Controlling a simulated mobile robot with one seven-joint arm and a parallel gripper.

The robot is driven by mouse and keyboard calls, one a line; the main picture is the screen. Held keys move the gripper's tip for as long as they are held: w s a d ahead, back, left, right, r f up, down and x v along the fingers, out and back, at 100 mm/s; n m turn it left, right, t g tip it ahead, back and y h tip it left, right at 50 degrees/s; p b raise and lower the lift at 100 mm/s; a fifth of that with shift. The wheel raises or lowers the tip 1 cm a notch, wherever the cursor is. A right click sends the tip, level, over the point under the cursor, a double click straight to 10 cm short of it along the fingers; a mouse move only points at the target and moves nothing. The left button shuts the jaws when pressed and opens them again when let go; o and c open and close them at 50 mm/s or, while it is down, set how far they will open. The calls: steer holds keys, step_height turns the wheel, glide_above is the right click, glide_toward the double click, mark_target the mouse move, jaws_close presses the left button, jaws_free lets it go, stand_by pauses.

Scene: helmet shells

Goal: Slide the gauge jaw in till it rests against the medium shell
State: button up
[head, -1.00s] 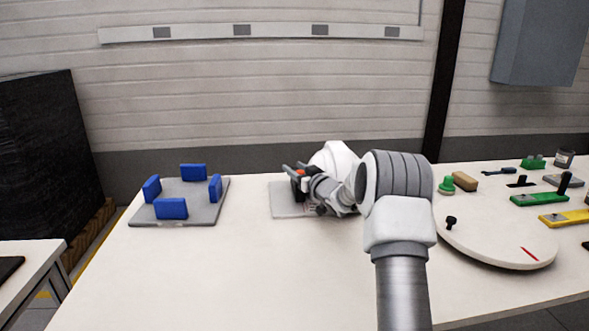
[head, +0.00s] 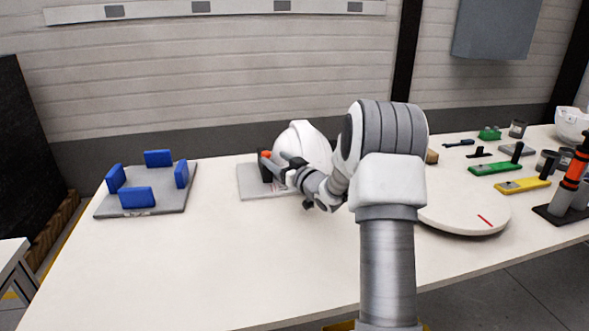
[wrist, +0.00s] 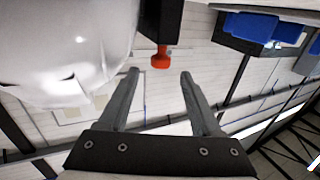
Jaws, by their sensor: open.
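The white helmet shell (head: 303,146) stands at the back of a grey plate (head: 252,188) on the table. It also fills the left of the wrist view (wrist: 62,50). The black gauge jaw (head: 264,172) with a red knob (head: 265,154) is at the shell's left. In the wrist view the dark jaw (wrist: 164,22) and knob (wrist: 161,58) lie just beyond my fingertips. My gripper (wrist: 158,74) is open and empty, the knob ahead of the gap. My arm hides part of the plate; I cannot tell whether the jaw touches the shell.
A grey fixture (head: 170,204) with several blue blocks stands at the left. A round white turntable (head: 465,215) is at the right, with green (head: 495,168) and yellow (head: 523,186) gauges behind it. A white bowl-like shell (head: 574,124) is at far right. The front middle of the table is clear.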

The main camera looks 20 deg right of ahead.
steer(key=s+d+p, duration=0.1)
steer(key=s, duration=0.7)
steer(key=shift+s+d, duration=0.2)
steer(key=shift+d, duration=0.15)
